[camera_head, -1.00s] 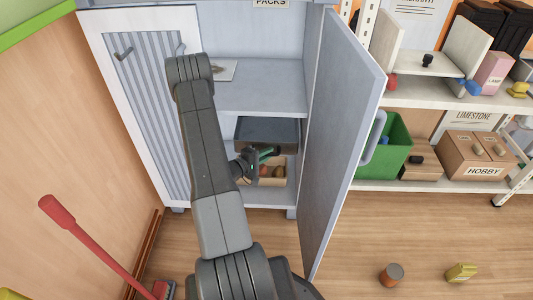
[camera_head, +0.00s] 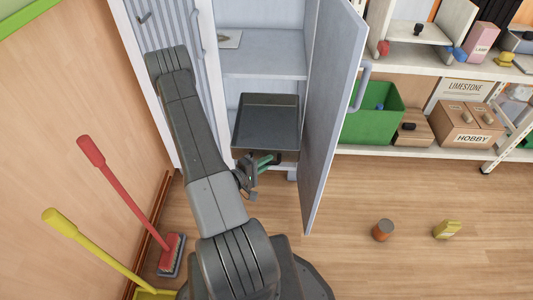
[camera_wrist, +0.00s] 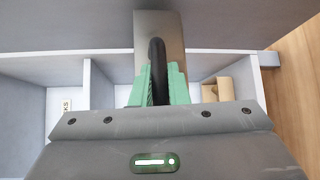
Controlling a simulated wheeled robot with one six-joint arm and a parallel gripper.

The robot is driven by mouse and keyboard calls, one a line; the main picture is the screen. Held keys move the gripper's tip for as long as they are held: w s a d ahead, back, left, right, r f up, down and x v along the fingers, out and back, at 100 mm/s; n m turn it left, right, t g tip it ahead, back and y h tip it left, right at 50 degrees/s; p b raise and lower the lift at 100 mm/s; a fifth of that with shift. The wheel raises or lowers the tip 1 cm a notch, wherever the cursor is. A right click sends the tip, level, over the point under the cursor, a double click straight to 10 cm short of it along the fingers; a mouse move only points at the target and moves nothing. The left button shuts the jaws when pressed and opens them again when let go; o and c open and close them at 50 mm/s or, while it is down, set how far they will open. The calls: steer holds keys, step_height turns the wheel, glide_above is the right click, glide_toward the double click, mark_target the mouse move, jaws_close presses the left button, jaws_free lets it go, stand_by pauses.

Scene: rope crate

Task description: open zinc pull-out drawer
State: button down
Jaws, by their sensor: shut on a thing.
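The zinc pull-out drawer (camera_head: 267,118) is a dark grey tray in the open cabinet, below its middle shelf. It sticks out past the cabinet front. My gripper (camera_head: 264,162) is at its near edge, with green fingers. In the wrist view my gripper (camera_wrist: 158,88) is shut around a black curved handle (camera_wrist: 157,58), in front of a grey metal surface (camera_wrist: 158,22). The drawer's underside and runners are hidden in the head view.
The right cabinet door (camera_head: 333,105) stands open beside the drawer. An orange can (camera_head: 383,230) and a yellow container (camera_head: 447,230) lie on the otherwise clear floor at right.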

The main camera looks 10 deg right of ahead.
steer(key=shift+s+a, duration=0.1)
steer(key=shift+s, duration=0.35)
steer(key=c, duration=1.4)
jaws_free()
steer(key=shift+a, duration=0.1)
steer(key=p+v, duration=0.2)
steer(key=v, duration=1.1)
steer(key=shift+s+a, duration=0.25)
steer(key=shift+d, duration=0.1)
steer(key=b+x, duration=0.2)
steer(key=x, duration=1.1)
steer(key=shift+w+d, duration=0.25)
steer(key=shift+s, duration=0.1)
